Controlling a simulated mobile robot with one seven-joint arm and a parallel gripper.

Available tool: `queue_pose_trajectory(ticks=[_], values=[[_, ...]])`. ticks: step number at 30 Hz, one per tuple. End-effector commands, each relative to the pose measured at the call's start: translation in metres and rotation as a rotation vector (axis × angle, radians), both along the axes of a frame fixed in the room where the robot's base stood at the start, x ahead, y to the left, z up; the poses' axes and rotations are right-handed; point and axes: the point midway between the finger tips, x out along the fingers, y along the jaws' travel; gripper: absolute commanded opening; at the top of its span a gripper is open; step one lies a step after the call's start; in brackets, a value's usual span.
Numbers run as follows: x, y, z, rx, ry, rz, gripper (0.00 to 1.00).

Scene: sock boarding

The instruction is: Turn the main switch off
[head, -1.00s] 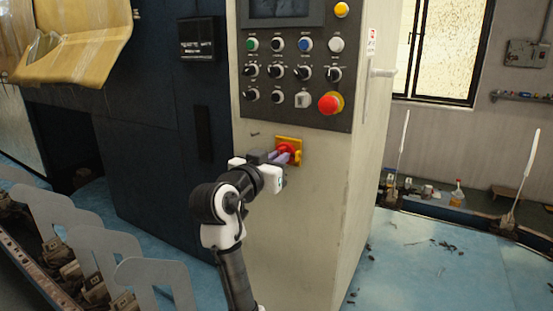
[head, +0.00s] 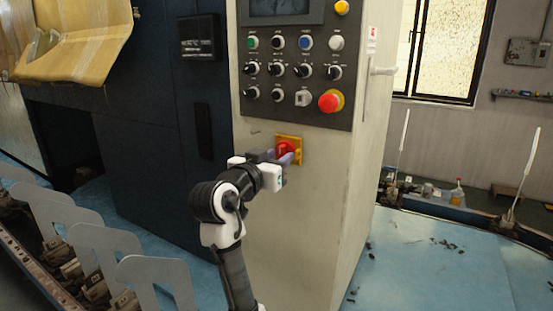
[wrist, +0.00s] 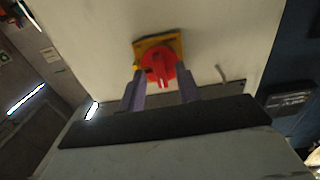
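The main switch is a red rotary knob (head: 286,147) on a yellow square plate (head: 298,142), low on the front of the beige cabinet. In the wrist view the red knob (wrist: 157,68) sits on its yellow plate (wrist: 146,46), just beyond the fingertips. My gripper (head: 281,157) is at the switch in the head view. In the wrist view its two purple fingers (wrist: 160,90) are spread apart, one on each side of the knob's lower part. I cannot tell whether they touch it. The fingers partly cover the lower knob in the head view.
Above the switch is a dark control panel (head: 292,115) with several buttons and selectors and a red emergency button (head: 330,102). A door handle (head: 383,71) sticks out on the cabinet's right side. Grey metal plates (head: 150,272) stand at the lower left.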

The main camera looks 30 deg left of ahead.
Motion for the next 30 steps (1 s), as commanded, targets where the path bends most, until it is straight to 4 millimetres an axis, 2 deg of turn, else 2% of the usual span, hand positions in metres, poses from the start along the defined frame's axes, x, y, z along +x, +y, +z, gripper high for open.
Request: queue_pose_trajectory(ticks=[5, 12, 18, 24, 30], values=[[-0.024, 0.000, -0.003, 0.002, -0.003, 0.003, 0.34], [-0.080, -0.004, -0.004, 0.003, -0.003, 0.005, 0.34], [-0.117, -0.006, -0.002, 0.001, -0.002, 0.004, 0.34], [-0.134, -0.007, -0.001, 0.000, 0.000, 0.002, 0.34], [-0.136, -0.008, 0.000, -0.001, 0.000, 0.001, 0.34]])
